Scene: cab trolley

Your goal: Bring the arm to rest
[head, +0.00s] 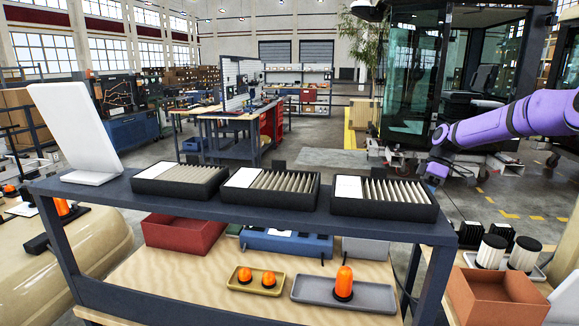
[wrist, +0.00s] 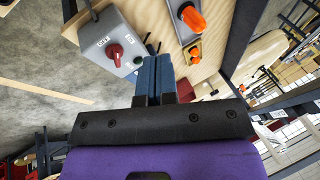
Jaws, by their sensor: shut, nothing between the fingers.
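My purple arm comes in from the right in the head view. My gripper (head: 432,184) hangs above and beyond the right end of the trolley (head: 275,208), apart from it and holding nothing. In the wrist view its two blue fingers (wrist: 155,72) lie together, shut and empty. Beyond them are a grey box with a red knob (wrist: 115,50) and orange-topped pieces on trays on the wooden lower shelf.
Three black slotted boxes (head: 382,205) and a white panel (head: 78,130) stand on the trolley's top. The lower shelf holds a red bin (head: 180,233), a grey tray (head: 375,296) and a tan tray (head: 256,287). An orange-brown bin (head: 495,300) stands at the right.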

